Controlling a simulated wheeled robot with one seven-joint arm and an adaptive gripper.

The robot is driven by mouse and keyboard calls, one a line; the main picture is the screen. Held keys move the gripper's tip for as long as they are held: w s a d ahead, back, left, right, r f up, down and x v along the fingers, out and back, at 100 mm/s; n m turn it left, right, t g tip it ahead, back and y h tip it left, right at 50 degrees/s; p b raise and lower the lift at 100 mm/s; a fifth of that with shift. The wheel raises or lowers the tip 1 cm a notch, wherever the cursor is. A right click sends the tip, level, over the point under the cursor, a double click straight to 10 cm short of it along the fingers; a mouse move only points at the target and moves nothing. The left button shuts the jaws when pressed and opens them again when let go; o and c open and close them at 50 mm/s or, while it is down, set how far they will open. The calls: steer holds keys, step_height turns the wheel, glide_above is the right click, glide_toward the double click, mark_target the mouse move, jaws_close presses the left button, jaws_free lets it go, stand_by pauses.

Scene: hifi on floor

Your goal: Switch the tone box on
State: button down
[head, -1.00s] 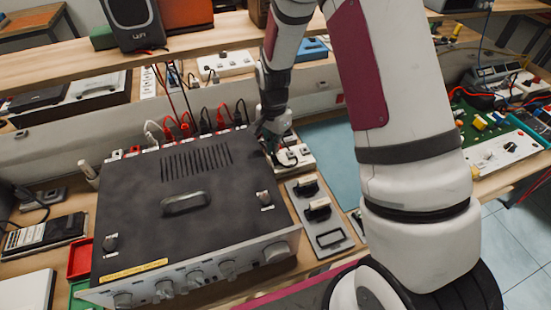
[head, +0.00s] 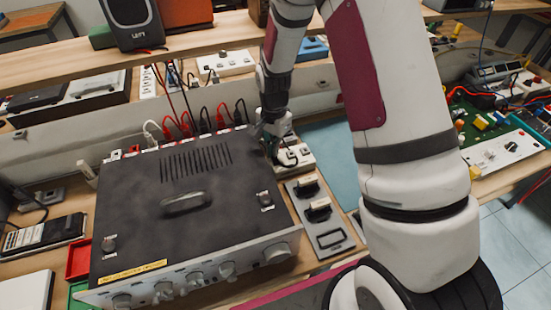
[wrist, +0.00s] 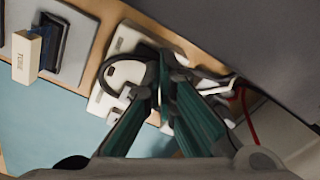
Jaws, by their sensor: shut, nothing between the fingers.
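A large dark box with knobs along its front (head: 185,200) stands on the bench in the head view. I cannot tell whether it is the tone box. A grey panel (head: 330,240) with switch-like parts lies to its right. In the wrist view, a cream block (wrist: 27,55) on that panel carries a small word that looks like TONE. My gripper (wrist: 165,75) is shut and empty. Its tips are over a white socket strip (wrist: 125,70) with a black lead, by the box's rear right corner. The tips hide part of the strip; contact is unclear.
Red, black and white leads (head: 190,122) plug in along the box's rear edge. A wooden shelf (head: 200,50) with a speaker (head: 133,20) runs behind. A blue mat (head: 330,150) is bare beside the strip. A green circuit board (head: 480,120) is at right.

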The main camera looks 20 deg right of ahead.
steer(key=shift+f, duration=0.6)
stand_by(0.3)
steer(key=shift+r+p, duration=1.05)
steer(key=shift+r, duration=2.5)
